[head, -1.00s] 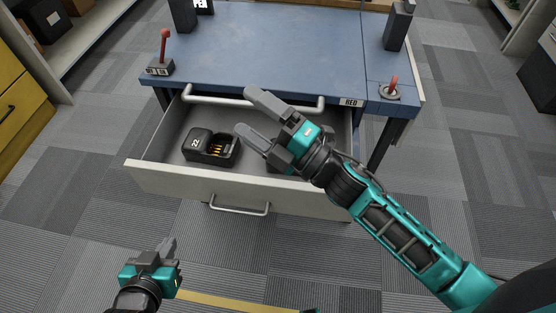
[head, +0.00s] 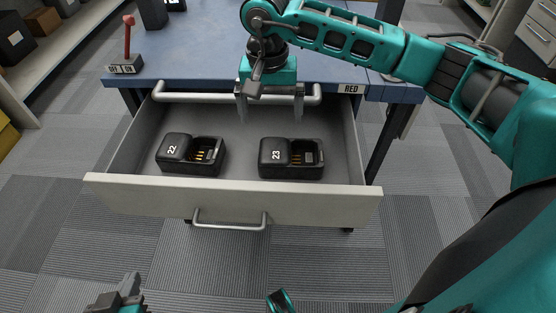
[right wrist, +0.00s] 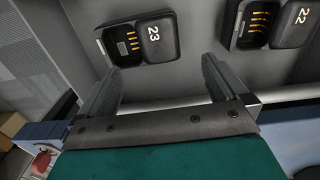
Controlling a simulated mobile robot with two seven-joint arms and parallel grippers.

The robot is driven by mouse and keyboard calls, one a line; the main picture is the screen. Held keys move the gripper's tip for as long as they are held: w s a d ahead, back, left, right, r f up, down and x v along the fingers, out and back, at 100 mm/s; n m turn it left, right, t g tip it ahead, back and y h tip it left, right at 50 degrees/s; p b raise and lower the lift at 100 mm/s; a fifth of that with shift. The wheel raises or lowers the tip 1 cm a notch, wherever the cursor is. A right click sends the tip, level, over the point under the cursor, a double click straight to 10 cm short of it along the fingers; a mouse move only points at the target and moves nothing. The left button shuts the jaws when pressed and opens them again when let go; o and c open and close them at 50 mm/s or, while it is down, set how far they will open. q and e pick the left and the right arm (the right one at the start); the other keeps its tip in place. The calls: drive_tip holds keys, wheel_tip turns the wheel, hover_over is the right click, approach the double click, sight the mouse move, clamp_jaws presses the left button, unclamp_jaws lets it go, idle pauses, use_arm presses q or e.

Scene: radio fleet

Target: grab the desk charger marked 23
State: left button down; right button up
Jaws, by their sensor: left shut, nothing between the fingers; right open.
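The desk charger marked 23 (head: 291,158) is black with gold contacts and lies in the right part of the open drawer (head: 235,197). It also shows in the right wrist view (right wrist: 137,40), beyond the fingers. The similar charger marked 22 (head: 191,154) lies to its left, apart from it. My right gripper (head: 270,112) is open and empty, fingers pointing down, above the back of the drawer and behind charger 23, not touching it. My left gripper (head: 128,285) is shut and empty, low at the left, in front of the drawer.
The blue workbench (head: 210,60) stands above the drawer, with a metal bar handle (head: 190,97) along its front edge. A red-levered switch (head: 127,55) stands on its left side. A RED label (head: 351,89) is on the edge. The drawer floor between the chargers is clear.

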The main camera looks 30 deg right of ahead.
sight(274, 151)
wheel_tip(274, 151, down, 7)
drive_tip(key=shift+s+d+f+b, duration=0.15)
drive_tip(key=shift+f+b, duration=0.05)
drive_tip(key=shift+b, duration=0.35)
drive_tip(key=f+b, duration=0.1)
drive_tip(key=f, duration=0.4)
drive_tip(key=shift+s+f, duration=0.1)
drive_tip(key=shift+s, duration=0.1)
drive_tip(key=shift+c, duration=0.5)
drive_tip(key=c, duration=1.1)
